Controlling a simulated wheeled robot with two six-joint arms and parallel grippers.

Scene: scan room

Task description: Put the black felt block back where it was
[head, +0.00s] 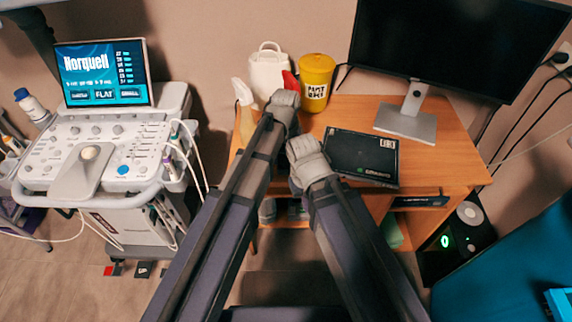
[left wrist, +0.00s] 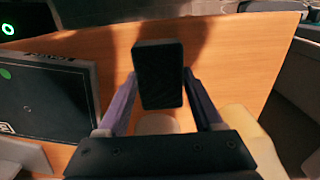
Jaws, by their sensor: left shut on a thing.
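The black felt block (left wrist: 160,72) is between the fingers of my left gripper (left wrist: 161,92) in the left wrist view, with the wooden desk top behind it. In the head view my left gripper (head: 286,100) is over the back left part of the desk, and the block is hidden by the hand. My right gripper (head: 308,158) is lower, at the desk's front left, beside a flat black box. Its fingers are too hidden to tell open from shut.
The flat black box (head: 362,157) lies on the desk (head: 440,150), before a monitor (head: 405,122). A yellow tub (head: 316,82), a white jug (head: 268,72) and a pale bottle (head: 245,108) stand near my left gripper. An ultrasound cart (head: 105,150) is at left.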

